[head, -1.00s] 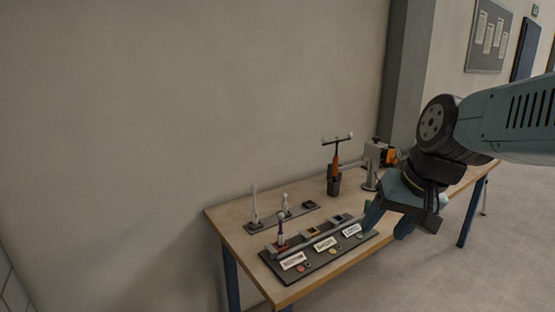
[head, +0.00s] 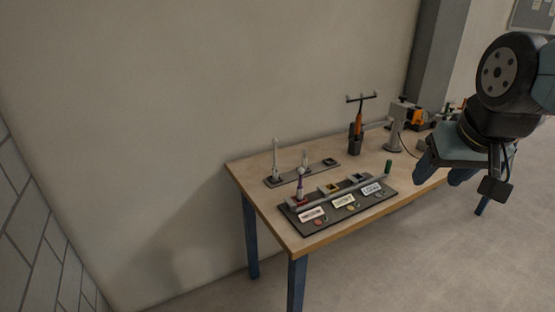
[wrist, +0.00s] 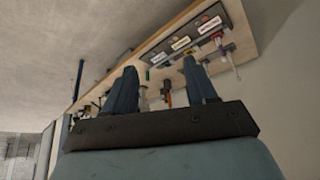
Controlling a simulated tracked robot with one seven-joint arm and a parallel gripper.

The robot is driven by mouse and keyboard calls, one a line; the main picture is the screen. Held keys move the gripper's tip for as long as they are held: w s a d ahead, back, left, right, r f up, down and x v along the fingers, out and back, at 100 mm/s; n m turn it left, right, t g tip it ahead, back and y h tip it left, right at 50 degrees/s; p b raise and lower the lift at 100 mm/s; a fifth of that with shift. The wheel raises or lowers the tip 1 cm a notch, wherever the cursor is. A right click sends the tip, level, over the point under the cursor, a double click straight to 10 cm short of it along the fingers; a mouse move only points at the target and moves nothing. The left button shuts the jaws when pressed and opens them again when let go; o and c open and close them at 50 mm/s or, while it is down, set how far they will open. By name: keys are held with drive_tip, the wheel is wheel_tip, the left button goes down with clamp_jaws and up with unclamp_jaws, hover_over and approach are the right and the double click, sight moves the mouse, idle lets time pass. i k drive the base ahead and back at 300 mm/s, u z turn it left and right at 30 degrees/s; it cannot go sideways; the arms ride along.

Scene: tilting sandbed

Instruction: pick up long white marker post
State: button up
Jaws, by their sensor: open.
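The long white marker post (head: 276,157) stands upright at the left end of a grey rear rack (head: 318,172) on the wooden table in the head view. A shorter white post (head: 305,158) stands to its right on the same rack. My gripper (head: 440,175) is open and empty, to the right of the racks and well apart from the long post. In the wrist view, its two blue fingers (wrist: 161,85) are spread, with table items beyond them. A thin pale post (wrist: 234,68) shows right of the fingers there; I cannot tell surely which one it is.
A dark front tray (head: 345,212) holds labelled slots, a purple-and-white post (head: 300,184) and a grey bar. An orange-handled tool (head: 358,124) in a dark cup and a grey clamp stand (head: 395,130) stand farther right. A wall rises behind the table.

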sight(275, 140)
drive_tip(key=u, duration=1.45)
drive_tip(key=k, duration=0.95)
drive_tip(key=z, duration=1.25)
drive_tip(key=i, duration=1.65)
